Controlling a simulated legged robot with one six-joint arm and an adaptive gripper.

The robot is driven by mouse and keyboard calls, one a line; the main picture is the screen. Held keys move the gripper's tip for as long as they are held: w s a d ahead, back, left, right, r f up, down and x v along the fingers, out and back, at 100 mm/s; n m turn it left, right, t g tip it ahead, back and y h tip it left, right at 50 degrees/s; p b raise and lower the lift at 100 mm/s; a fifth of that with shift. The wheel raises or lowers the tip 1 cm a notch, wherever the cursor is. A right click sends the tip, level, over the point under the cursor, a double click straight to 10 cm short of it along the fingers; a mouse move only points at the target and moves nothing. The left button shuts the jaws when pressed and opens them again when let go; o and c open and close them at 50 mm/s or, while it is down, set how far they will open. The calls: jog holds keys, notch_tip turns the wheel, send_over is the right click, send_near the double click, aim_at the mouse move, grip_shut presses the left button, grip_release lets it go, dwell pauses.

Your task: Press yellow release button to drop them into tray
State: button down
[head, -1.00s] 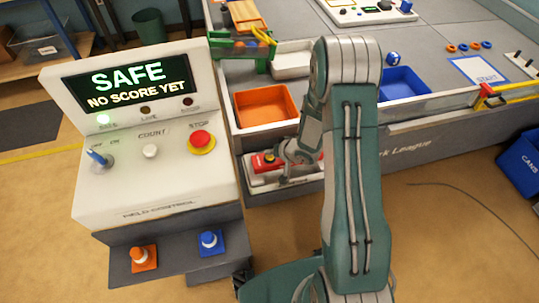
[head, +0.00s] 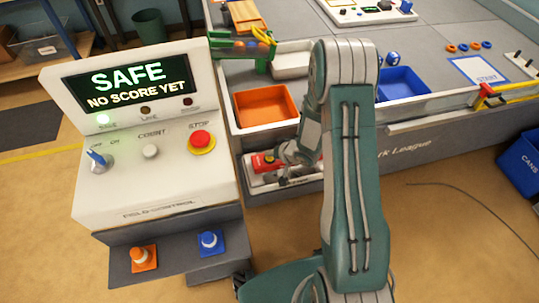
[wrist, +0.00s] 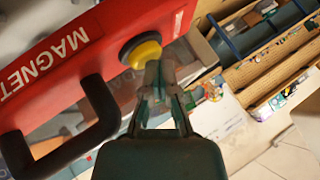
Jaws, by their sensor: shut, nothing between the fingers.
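The red unit marked MAGNET (wrist: 62,62) has a black handle and a round yellow button (wrist: 145,52) in the wrist view. In the head view the red unit (head: 263,162) is low at the table's front, partly behind my arm. My gripper (wrist: 160,75) is shut and empty. Its fingertips are at the yellow button's lower edge in the wrist view; I cannot tell whether they touch or press it. In the head view my gripper (head: 287,154) is beside the red unit. The pale tray (head: 258,184) shows under the unit; its contents are unclear.
An orange bin (head: 238,108) and a blue bin (head: 420,91) are set in the table's front. A control console (head: 120,195) reading SAFE, NO SCORE YET stands at left. A blue CANS crate (head: 520,160) is on the floor at right.

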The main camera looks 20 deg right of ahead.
aim_at(270, 158)
jog(key=shift+r, duration=0.95)
jog(key=shift+r, duration=2.5)
